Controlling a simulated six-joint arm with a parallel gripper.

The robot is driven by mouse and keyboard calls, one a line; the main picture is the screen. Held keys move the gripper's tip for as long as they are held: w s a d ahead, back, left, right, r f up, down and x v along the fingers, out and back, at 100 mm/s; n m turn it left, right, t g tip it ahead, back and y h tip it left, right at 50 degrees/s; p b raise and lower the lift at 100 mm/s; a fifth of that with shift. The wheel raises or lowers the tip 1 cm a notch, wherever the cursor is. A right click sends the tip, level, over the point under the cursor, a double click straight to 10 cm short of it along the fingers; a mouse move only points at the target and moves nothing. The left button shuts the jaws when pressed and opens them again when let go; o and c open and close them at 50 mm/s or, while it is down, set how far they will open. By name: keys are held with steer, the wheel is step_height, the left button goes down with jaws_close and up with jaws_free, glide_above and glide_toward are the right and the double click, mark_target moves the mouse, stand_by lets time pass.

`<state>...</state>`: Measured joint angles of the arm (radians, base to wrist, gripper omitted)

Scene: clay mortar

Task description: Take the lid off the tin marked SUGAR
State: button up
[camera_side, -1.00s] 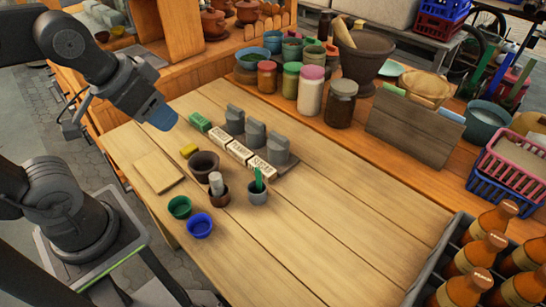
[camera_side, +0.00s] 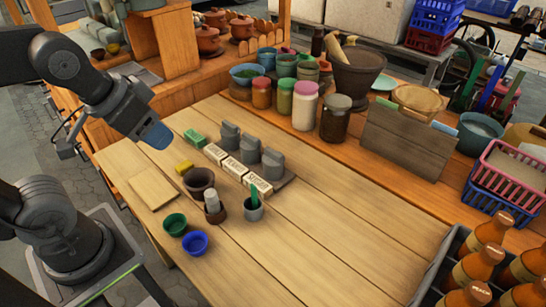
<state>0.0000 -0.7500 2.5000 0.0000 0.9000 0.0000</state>
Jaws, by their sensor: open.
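Three pale label blocks stand in a diagonal row mid-table, each with a grey knobbed piece behind it. The nearest, rightmost block (camera_side: 258,186) has dark lettering that seems to read SUGAR; the print is small. The grey piece behind it (camera_side: 272,165), which may be the tin or its lid, stands upright. The middle (camera_side: 232,167) and far (camera_side: 215,153) blocks have lettering too small to read surely. My gripper (camera_side: 156,138) is at the upper left, above the table's left part, apart from the row. It is open, with nothing seen in it.
A green block (camera_side: 194,138), yellow sponge (camera_side: 184,167), brown bowl (camera_side: 199,181), brown cup (camera_side: 214,207) and grey cup (camera_side: 254,210) with a green item surround the row. Green (camera_side: 175,225) and blue (camera_side: 195,243) bowls stand in front. The table's right half is clear.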

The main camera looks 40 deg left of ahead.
steer(key=shift+r, duration=0.1)
steer(key=m+g, duration=0.6)
steer(key=m, duration=1.2)
glide_above(273, 152)
step_height(273, 152, down, 10)
step_height(273, 152, down, 14)
steer(key=shift+w+r, duration=0.1)
steer(key=shift+c, duration=0.3)
jaws_close()
